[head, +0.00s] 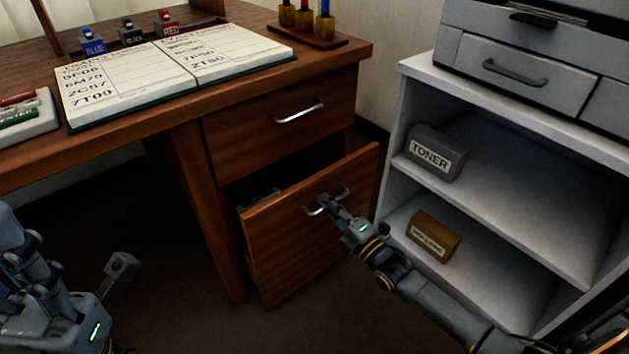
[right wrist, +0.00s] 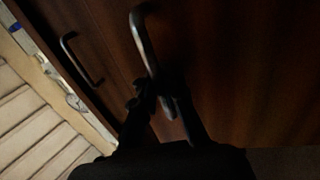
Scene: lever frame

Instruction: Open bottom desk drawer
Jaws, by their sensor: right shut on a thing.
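The bottom desk drawer (head: 301,240) stands partly open in the head view, its wooden front pulled out from the desk. A dark opening shows behind the front, with something grey inside that I cannot make out. My right gripper (head: 328,204) is shut on the drawer's metal handle (head: 314,211). The handle (right wrist: 146,42) also shows between the fingers in the dark right wrist view. The top drawer (head: 285,118) is closed. My left gripper (head: 121,266) is at the lower left, away from the desk; its finger state is unclear.
A grey shelf unit (head: 399,127) stands close to the right of the open drawer, holding a toner box (head: 434,152) and a brown box (head: 432,236). An open book (head: 178,72) lies on the desktop. Floor before the drawer is clear.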

